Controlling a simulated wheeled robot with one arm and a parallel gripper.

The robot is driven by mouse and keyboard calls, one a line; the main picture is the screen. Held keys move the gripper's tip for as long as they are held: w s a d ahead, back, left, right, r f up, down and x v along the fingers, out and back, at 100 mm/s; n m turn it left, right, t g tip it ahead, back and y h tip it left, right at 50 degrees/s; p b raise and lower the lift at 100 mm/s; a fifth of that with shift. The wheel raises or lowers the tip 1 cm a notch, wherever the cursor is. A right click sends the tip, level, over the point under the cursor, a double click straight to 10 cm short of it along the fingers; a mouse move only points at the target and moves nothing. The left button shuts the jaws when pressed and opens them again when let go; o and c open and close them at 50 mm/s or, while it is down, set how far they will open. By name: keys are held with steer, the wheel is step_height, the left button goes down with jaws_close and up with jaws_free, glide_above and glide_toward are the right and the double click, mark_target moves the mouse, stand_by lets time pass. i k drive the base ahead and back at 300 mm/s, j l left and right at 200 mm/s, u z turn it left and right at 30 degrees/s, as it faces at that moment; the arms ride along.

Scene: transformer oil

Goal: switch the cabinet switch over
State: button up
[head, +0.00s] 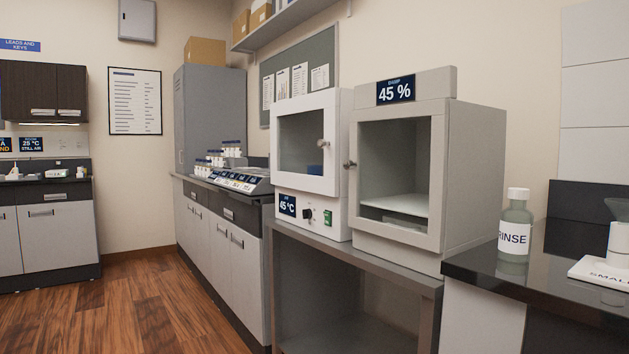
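A white cabinet (311,112) labelled 45 °C stands on a grey metal stand, its windowed door closed. On its lower front panel are a small green switch (328,216) and, left of it, a black knob (307,213). The switch is too small to tell which way it is set. A small blue thing shows behind the door glass. A larger grey cabinet (475,170) labelled 45 % stands directly to its right, with a glazed front and a pale shelf inside. My gripper is not in view.
The metal stand (345,257) is open underneath. A rinse bottle (515,226) stands on the dark counter (490,268) at right. A counter with several small bottles (222,158) runs back at left. The wooden floor (130,310) is clear at left.

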mark_target(328, 215)
steer(key=j+z, duration=0.25)
steer(key=j, duration=0.35)
steer(key=j+z, duration=0.25)
steer(key=j, duration=0.35)
steer(key=i+l+u, duration=0.15)
steer(key=i, duration=0.4)
